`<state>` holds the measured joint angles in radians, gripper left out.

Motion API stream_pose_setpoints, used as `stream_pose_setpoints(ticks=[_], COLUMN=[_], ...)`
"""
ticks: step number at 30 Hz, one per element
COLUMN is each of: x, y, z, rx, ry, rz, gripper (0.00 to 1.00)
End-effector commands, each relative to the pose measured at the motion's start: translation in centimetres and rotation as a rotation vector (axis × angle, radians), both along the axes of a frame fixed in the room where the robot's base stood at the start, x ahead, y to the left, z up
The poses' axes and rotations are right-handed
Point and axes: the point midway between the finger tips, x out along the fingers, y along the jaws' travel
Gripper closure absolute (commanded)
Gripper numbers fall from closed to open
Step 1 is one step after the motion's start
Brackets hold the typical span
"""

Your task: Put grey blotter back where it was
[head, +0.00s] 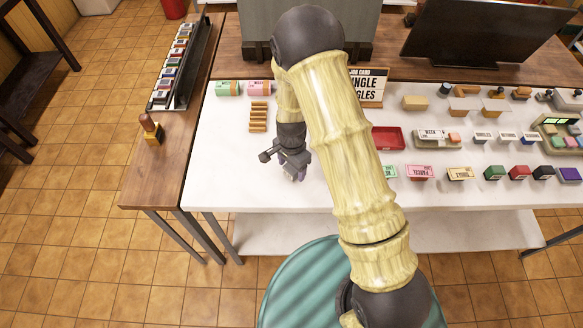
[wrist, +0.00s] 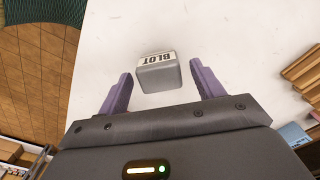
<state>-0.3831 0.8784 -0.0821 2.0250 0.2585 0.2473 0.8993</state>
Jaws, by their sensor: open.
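The grey blotter (wrist: 157,74) is a small grey block with a white label reading BLOT. In the wrist view it sits on the white tabletop (wrist: 240,35), between the two purple fingers of my gripper (wrist: 161,70). The fingers are open, with a gap showing on both sides of the blotter. In the head view my gripper (head: 295,173) is low over the left part of the white table, and I cannot make out the blotter there.
A stepped wooden rack (head: 258,117) stands just behind my gripper. A red tray (head: 388,138), a job card (head: 369,87) and several ink pads and blocks are to the right. A wooden-handled stamp (head: 150,130) stands on the brown side table at left.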

Motion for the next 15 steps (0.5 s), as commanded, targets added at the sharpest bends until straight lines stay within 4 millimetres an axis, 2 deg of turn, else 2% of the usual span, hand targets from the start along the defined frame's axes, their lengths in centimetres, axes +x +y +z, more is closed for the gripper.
stream_pose_setpoints(ticks=[15], x=[0.0], y=[0.1], z=[7.8], rx=[0.002], ry=[-0.004], rz=[0.001], gripper=[0.33])
